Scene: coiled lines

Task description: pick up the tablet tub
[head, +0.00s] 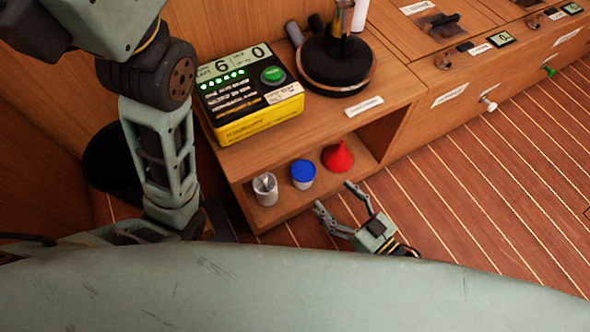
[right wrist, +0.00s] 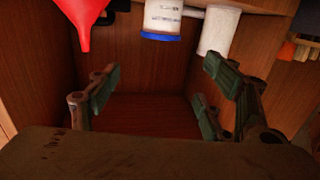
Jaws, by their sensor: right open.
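The tablet tub appears to be the small white tub with a blue lid (head: 303,174). It stands upright in the low open shelf of the cabinet, between a grey-white cup and a red funnel. In the right wrist view the tub (right wrist: 162,18) shows at the top, lid side down, partly cut off by the frame. My right gripper (head: 334,197) is open and empty, just in front of the shelf and apart from the tub. Its spread fingers also show in the right wrist view (right wrist: 160,95), with nothing between them. My left gripper is out of the head view.
The red funnel (head: 338,156) and cup (head: 265,189) flank the tub closely. A yellow-black device (head: 250,105) and a dark round stand (head: 336,65) are on the cabinet top (head: 385,92) above. The striped floor (head: 470,190) to the right is clear.

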